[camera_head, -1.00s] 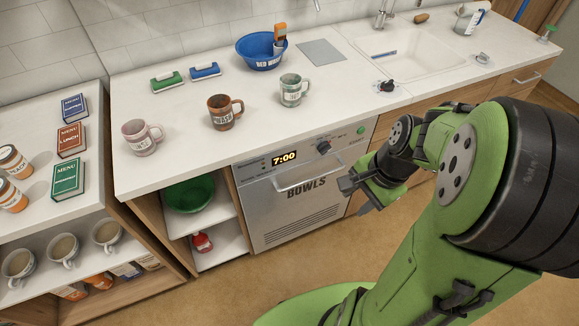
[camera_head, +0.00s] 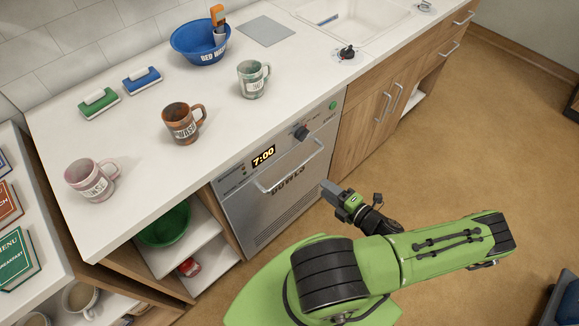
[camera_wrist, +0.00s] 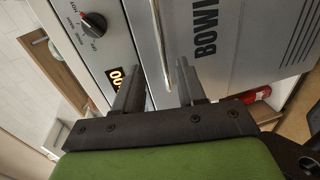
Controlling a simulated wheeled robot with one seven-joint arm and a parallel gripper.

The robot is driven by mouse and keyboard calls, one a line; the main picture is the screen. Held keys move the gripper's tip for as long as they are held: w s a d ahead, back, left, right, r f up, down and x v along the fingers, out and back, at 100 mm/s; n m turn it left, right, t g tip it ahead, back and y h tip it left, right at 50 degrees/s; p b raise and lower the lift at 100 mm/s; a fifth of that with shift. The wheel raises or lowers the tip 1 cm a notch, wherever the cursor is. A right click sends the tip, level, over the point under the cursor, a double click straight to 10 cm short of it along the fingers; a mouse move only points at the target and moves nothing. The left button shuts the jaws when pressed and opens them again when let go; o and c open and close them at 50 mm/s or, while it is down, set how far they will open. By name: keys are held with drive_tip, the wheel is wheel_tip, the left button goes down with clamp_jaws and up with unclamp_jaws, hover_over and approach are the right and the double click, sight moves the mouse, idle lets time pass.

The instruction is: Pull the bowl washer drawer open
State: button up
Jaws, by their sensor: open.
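The bowl washer (camera_head: 282,190) is a steel front marked BOWLS, set under the counter, with a lit 7:00 display. Its drawer looks shut. A bar handle (camera_head: 290,167) runs across its upper part. My gripper (camera_head: 328,190) is in front of the washer, a little right of the handle's right end in the head view. In the wrist view my gripper (camera_wrist: 158,85) is open, its two fingers pointing at the washer front. The handle (camera_wrist: 160,40) shows there between the lines of the two fingers. I cannot tell whether the fingertips touch the front.
The counter (camera_head: 135,170) above holds several mugs, a blue bowl (camera_head: 200,42) and two brushes. An open shelf (camera_head: 185,250) with a green bowl is left of the washer. Wooden cabinets (camera_head: 385,110) are to the right. The floor (camera_head: 460,130) in front is clear.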

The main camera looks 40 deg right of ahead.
sight(296, 167)
drive_tip(key=w+f, duration=0.1)
drive_tip(key=w, duration=0.3)
drive_tip(key=w+f+b, duration=0.1)
drive_tip(key=w, duration=0.4)
drive_tip(key=w+b, duration=0.1)
drive_tip(key=w, duration=0.4)
drive_tip(key=shift+a+f, duration=0.25)
drive_tip(key=shift+f, duration=0.15)
drive_tip(key=shift+s, duration=0.1)
clamp_jaws()
